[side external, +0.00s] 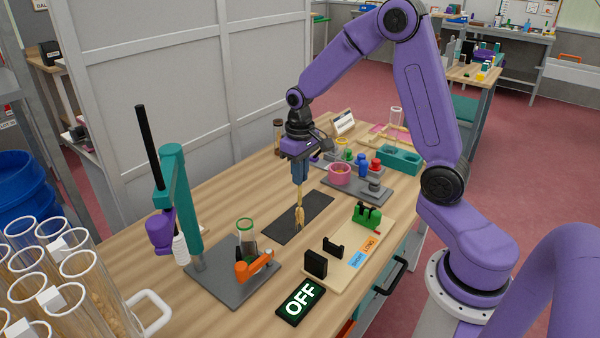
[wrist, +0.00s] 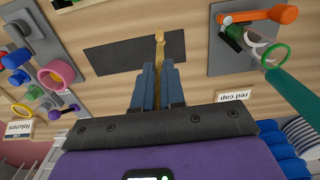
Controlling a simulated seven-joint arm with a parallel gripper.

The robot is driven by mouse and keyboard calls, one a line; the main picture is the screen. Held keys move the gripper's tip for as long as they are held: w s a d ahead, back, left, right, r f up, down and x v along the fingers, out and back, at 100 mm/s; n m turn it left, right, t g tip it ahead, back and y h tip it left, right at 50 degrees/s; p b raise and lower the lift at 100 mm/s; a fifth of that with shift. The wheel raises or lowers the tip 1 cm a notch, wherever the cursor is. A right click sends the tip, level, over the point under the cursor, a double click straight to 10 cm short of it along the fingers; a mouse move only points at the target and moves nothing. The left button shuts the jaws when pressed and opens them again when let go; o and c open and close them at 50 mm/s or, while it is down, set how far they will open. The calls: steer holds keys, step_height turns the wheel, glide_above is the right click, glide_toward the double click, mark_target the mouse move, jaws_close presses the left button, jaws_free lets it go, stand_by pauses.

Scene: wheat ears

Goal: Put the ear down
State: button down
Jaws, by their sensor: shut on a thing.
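My gripper (side external: 300,178) points down over the bench and is shut on a wheat ear (side external: 299,213). The ear is yellow-tan and hangs roughly upright below the fingers, in front of a dark grey mat (side external: 285,231). In the wrist view my gripper (wrist: 158,68) shows with blue fingers, and the ear (wrist: 159,43) sticks out beyond them over the mat (wrist: 110,53). I cannot tell whether the ear's lower end touches the mat.
A stand with a teal post (side external: 175,205) and an orange lever (side external: 254,266) is left of the mat. A board with black holders and SHORT and LONG labels (side external: 363,252) is at right. A pink ring cup (side external: 340,173) and coloured pieces lie behind.

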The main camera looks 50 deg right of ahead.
steer(key=shift+f, duration=0.1)
steer(key=c, duration=1.2)
jaws_free()
step_height(320, 180, up, 12)
steer(key=shift+f, duration=0.1)
steer(key=shift+s+a+r, duration=0.1)
steer(key=shift+r, duration=0.1)
steer(key=s+a+f+n, duration=0.1)
steer(key=s+a+n, duration=0.2)
steer(key=s, duration=0.6)
steer(key=s+a+f+n, duration=0.2)
steer(key=s+a+n, duration=0.2)
steer(key=s, duration=0.5)
steer(key=s+a+f+n, duration=0.2)
steer(key=s+a+n, duration=0.2)
steer(key=s, duration=0.5)
steer(key=shift+s+f+n, duration=0.25)
steer(key=shift+n, duration=0.55)
